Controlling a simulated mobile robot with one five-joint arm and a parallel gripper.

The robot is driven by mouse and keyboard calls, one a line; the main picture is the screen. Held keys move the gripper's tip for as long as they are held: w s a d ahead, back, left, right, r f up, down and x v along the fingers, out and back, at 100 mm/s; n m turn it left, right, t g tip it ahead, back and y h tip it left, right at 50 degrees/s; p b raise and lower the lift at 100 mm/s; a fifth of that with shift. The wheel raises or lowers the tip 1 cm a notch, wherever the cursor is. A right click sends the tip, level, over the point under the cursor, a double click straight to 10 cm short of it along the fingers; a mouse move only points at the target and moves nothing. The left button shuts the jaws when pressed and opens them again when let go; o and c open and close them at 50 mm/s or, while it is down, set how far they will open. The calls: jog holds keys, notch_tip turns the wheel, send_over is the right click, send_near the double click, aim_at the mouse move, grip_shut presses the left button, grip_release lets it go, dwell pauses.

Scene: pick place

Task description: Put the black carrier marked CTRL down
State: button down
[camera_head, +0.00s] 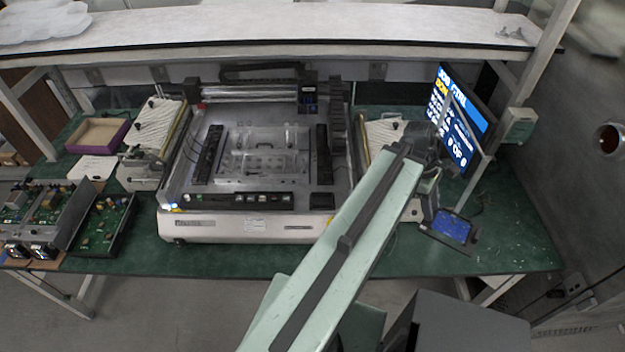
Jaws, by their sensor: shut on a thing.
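A black carrier (448,232) with a blue board in it is at the right of the green table, tilted in the picture. I cannot read a CTRL mark on it. My gripper (427,222) is at the carrier's left edge and is shut on it. My arm and wrist hide much of the jaws. I cannot tell whether the carrier touches the table or hangs just above it.
A large machine (247,228) with a flat bed fills the middle of the green table (515,240). A monitor (460,117) stands behind the carrier. A black tray with green boards (103,222) is at left.

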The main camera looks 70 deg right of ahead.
jog(key=f+b, duration=1.4)
jog(key=f, duration=0.1)
jog(key=s+f+b, duration=0.1)
jog(key=f+b, duration=0.6)
jog(key=f, duration=0.1)
jog(key=shift+s+a+f+b, duration=0.1)
jog(key=shift+a+f+b, duration=0.05)
jog(key=shift+a+b, duration=0.2)
